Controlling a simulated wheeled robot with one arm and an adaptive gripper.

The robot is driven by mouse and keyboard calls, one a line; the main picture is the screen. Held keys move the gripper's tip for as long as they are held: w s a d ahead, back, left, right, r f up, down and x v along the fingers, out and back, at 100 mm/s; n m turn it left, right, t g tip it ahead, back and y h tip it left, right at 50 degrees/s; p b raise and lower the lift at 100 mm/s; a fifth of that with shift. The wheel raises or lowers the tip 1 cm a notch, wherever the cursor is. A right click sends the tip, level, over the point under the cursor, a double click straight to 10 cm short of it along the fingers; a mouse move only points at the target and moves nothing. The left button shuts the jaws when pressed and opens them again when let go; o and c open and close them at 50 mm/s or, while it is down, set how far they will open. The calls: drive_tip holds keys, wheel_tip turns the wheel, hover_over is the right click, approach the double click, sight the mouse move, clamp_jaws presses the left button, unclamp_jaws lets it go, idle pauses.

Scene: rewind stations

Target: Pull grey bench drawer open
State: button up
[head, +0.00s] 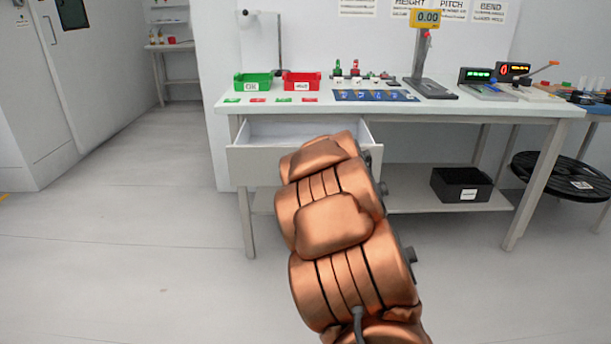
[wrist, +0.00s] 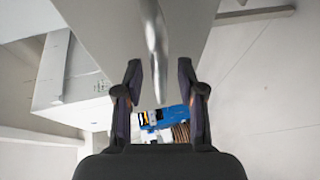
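The grey bench drawer (head: 252,166) stands partly open under the left part of the bench (head: 470,112), and its pale interior shows behind the front panel. My copper-coloured arm covers the right part of the drawer front in the head view and hides my gripper there. In the wrist view, my gripper (wrist: 160,100) has its two dark fingers spread apart. A metal bar handle (wrist: 156,45) on the grey drawer front (wrist: 100,15) reaches down toward the gap between the fingers. I see clear space between the bar and each finger.
A green bin (head: 253,82) and a red bin (head: 301,82) stand on the bench top. A black bin (head: 470,185) sits on the lower shelf, and a black round stool (head: 560,175) is at right. A blue object (wrist: 172,117) shows beyond my fingers. The left floor is clear.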

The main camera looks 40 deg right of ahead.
drive_tip(key=v, duration=0.7)
idle(0.6)
